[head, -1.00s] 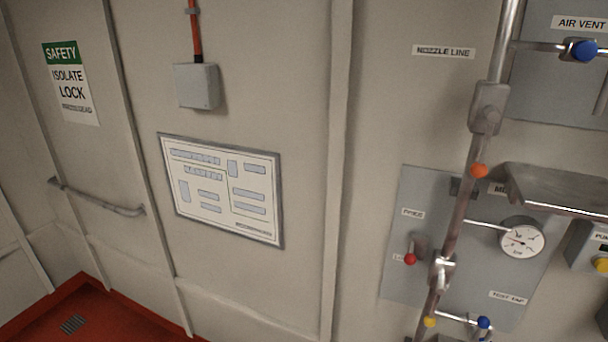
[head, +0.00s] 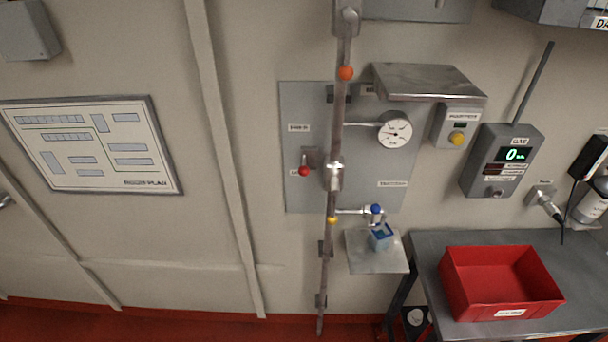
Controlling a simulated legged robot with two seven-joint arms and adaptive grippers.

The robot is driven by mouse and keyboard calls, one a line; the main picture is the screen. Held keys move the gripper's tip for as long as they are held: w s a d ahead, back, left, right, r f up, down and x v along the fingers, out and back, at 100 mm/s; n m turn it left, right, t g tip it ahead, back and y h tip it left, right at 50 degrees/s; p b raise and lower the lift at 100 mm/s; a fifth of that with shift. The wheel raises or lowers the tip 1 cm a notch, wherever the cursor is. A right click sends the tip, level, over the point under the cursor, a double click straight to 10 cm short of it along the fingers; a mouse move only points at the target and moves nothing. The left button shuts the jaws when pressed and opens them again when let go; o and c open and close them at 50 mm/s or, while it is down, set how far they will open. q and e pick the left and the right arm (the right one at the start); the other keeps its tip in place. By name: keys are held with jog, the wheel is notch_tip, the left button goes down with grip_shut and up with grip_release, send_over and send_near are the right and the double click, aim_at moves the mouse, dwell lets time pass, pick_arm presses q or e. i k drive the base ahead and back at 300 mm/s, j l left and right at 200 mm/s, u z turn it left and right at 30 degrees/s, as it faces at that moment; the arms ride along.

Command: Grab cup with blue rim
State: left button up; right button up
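A small cup with a blue rim (head: 380,239) stands on a small grey shelf (head: 362,264) fixed low on the wall. It sits just under a tap with a blue knob (head: 376,209), and its inside is too small to make out. Neither of my grippers shows in the head view.
A vertical pipe (head: 328,250) runs just left of the small shelf. A grey metal table (head: 425,245) with an open red bin (head: 502,285) stands to the right. A metal ledge (head: 425,80) juts out above, near a gauge (head: 395,130). The floor at lower left is clear.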

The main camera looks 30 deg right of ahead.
aim_at(379, 239)
jog(key=z, duration=0.4)
jog(key=k+l+z, duration=0.1)
jog(key=z, duration=0.3)
jog(key=k+l+z, duration=0.1)
jog(key=z, duration=0.65)
jog(key=k+l, duration=0.05)
